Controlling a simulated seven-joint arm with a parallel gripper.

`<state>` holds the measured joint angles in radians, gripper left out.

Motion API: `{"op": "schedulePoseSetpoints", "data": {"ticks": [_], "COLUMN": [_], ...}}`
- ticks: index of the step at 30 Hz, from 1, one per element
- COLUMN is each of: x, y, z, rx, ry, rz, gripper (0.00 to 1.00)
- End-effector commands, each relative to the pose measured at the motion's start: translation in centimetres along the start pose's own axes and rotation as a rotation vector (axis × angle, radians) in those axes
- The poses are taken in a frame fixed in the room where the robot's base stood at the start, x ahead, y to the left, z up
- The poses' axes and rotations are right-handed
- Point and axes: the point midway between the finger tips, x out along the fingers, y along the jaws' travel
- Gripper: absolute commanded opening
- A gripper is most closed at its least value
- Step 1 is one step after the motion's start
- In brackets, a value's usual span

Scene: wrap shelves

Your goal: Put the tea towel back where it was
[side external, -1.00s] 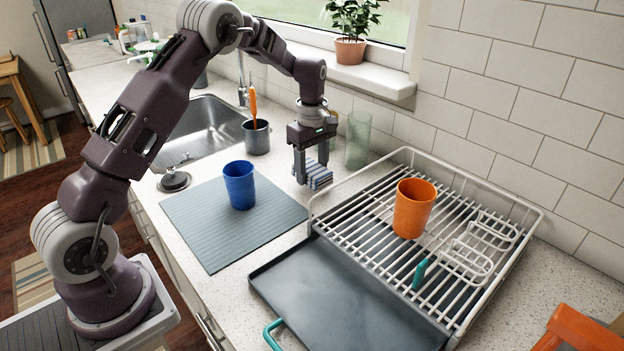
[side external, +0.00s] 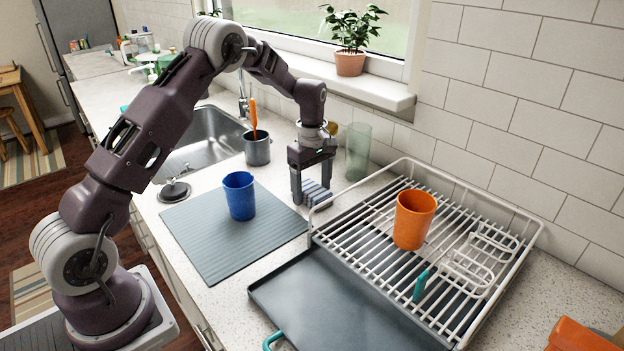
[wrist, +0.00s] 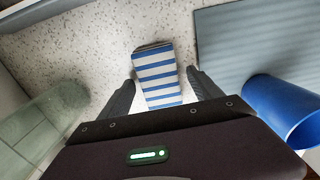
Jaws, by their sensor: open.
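The tea towel (side external: 317,193) is a small folded bundle with blue and white stripes. It is on the speckled counter, between the grey-blue mat and the dish rack; I cannot tell whether it fully rests there. My gripper (side external: 311,192) points down over it, its two fingers on either side. In the wrist view the towel (wrist: 157,76) lies between the fingertips of my open gripper (wrist: 160,86), with narrow gaps beside it. The near end of the towel is hidden by the gripper body.
A white dish rack (side external: 480,305) holding an orange cup (side external: 414,220) stands close to the right. A clear green glass (side external: 358,152) stands just behind the gripper. A blue cup (side external: 239,196) stands on the mat (side external: 200,235) to the left. A grey utensil pot (side external: 257,150) is behind.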

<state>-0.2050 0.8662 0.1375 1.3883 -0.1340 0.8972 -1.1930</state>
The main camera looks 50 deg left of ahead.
Motion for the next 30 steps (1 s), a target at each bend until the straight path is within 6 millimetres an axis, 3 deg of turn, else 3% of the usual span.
{"op": "schedulePoseSetpoints", "data": {"ticks": [12,22,26,30], "x": [-10.1,-12.7,-18.2,-23.9], "y": [0.1,-0.5,-4.2,-12.7], "z": [0.0,0.5,3.2,7.8], "rx": [0.0,0.03,0.24,0.628], "ry": [0.002,-0.001,0.0,0.047], "rz": [0.005,0.015,0.097,0.22], "gripper": [0.74,0.74,0.74,0.74]}}
